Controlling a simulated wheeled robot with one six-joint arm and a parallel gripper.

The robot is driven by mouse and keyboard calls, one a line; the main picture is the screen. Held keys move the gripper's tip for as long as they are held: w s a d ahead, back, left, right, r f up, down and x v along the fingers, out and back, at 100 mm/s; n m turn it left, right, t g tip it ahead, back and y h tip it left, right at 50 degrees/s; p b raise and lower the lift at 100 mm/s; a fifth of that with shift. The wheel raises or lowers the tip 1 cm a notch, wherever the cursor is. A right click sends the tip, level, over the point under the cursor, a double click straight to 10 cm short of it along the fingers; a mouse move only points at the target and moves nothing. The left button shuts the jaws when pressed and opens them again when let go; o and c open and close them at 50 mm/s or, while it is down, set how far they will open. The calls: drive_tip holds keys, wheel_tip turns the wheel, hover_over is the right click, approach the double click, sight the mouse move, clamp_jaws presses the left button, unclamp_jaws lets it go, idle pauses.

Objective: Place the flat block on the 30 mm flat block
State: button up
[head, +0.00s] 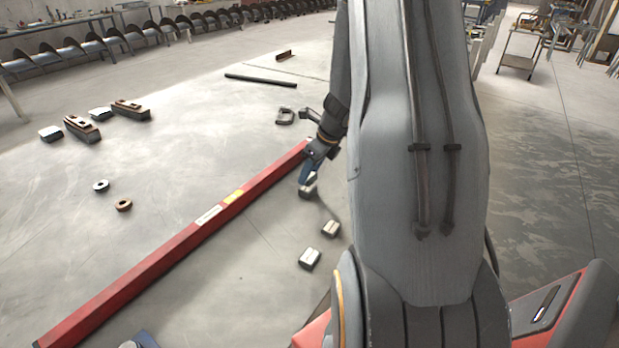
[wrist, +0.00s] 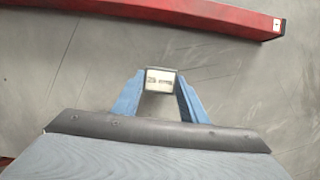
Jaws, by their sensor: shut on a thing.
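My gripper (head: 309,180) points down beside the red beam and is shut on a small flat block (head: 307,191). In the wrist view the gripper (wrist: 160,90) has its blue fingers on both sides of this block (wrist: 160,79), whose pale face bears dark lettering too blurred to read surely. The block appears held above the floor. Two more small blocks lie on the floor nearer me: a brownish-sided one (head: 331,229) and a grey one (head: 310,258). Their markings are too small to read, so I cannot tell which is the 30 mm flat block.
A long red beam (head: 170,255) lies diagonally; its end (wrist: 240,20) shows in the wrist view. Two rings (head: 101,186) (head: 123,205), brown-topped pieces (head: 82,128) and pale blocks (head: 50,133) lie beyond it. A dark bar (head: 260,80) lies farther back. Floor around the two near blocks is clear.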

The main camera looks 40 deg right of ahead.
drive_tip(key=shift+f, duration=1)
drive_tip(key=o, duration=1.4)
drive_tip(key=shift+f, duration=0.15)
drive_tip(key=v, duration=1.2)
drive_tip(key=s+a+n+g, duration=0.1)
drive_tip(key=s+a+n, duration=0.3)
drive_tip(key=a+n, duration=0.5)
drive_tip(key=s+a+n+g+h, duration=0.1)
drive_tip(key=s+a+n, duration=0.3)
drive_tip(key=a+n, duration=0.5)
drive_tip(key=s+a+n+g, duration=0.1)
drive_tip(key=s+a+n, duration=0.3)
drive_tip(key=a+n, duration=0.5)
drive_tip(key=shift+s+a+n, duration=0.15)
drive_tip(key=shift+s+n, duration=0.05)
drive_tip(key=shift+n, duration=1.15)
drive_tip(key=shift+s+a+n, duration=0.15)
drive_tip(key=shift+s+n, duration=0.05)
drive_tip(key=shift+n, duration=1.15)
